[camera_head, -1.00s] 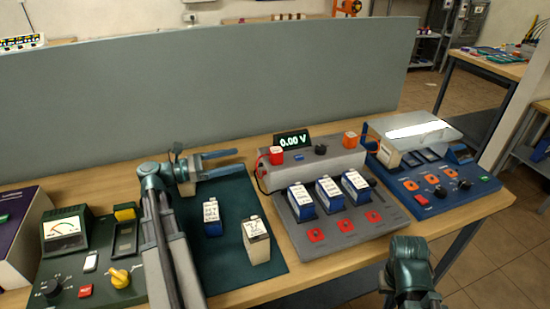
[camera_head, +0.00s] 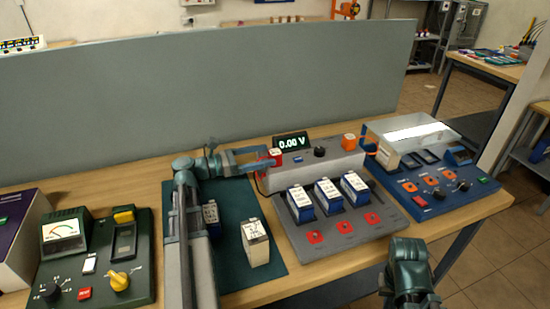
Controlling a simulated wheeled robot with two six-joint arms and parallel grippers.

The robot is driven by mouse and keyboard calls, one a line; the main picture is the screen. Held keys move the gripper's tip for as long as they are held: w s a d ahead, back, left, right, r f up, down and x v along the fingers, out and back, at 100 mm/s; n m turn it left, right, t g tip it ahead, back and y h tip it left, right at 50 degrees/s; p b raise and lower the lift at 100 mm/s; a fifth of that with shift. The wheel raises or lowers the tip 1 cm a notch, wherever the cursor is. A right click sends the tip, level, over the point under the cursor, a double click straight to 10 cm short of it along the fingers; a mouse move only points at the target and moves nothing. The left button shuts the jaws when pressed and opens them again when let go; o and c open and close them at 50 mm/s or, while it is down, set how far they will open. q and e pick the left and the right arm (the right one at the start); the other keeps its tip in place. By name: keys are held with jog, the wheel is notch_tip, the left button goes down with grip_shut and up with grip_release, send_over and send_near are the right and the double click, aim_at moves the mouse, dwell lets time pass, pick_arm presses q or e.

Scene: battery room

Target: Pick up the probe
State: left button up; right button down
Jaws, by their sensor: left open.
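The probe appears to be the small red block with a pale top (camera_head: 276,157), at the left end of the grey tester (camera_head: 325,168). A dark cable loops down beside it. My left gripper (camera_head: 266,157) is open, its blue fingers pointing right, with the tips at the red block. One finger is behind and one in front, partly covering it. I cannot tell whether they touch it. My right arm shows at the lower right, but its gripper is not in view.
Several blue batteries (camera_head: 328,195) stand on the tester, beside a 0.00 V display (camera_head: 292,142). A pale battery (camera_head: 256,243) stands on the dark green mat (camera_head: 236,281). A green meter box (camera_head: 140,246) is at left, a blue console (camera_head: 438,198) at right. A grey partition (camera_head: 200,90) runs behind.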

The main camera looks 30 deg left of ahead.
aim_at(269, 154)
pick_arm(q)
jog(key=x, duration=0.4)
jog(key=shift+w, duration=0.15)
grip_shut()
